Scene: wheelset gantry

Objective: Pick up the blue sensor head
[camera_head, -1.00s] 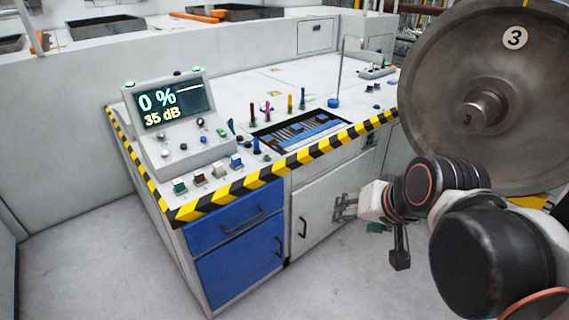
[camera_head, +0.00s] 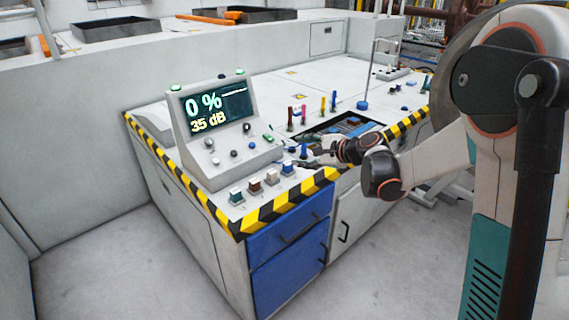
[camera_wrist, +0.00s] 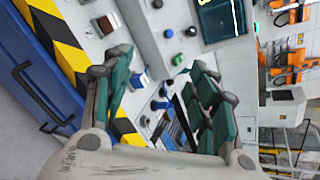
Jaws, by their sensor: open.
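My gripper (camera_head: 316,152) is over the front edge of the console, beside the instrument panel, and small in the head view. In the wrist view its teal fingers (camera_wrist: 158,72) are spread apart with nothing gripped. A small upright blue piece (camera_head: 303,152), perhaps the blue sensor head, stands just left of the gripper in the head view. In the wrist view small blue pieces (camera_wrist: 163,91) show between the fingers; I cannot tell which is the sensor head. My wrist hides part of the console there.
The display panel (camera_head: 214,105) reads 0 % and 35 dB. A row of coloured buttons (camera_head: 271,177) lies along the striped edge (camera_head: 265,213). A recessed tray (camera_head: 375,127) and several coloured upright pegs (camera_head: 323,106) are behind my wrist. A large wheel is partly hidden by my arm.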

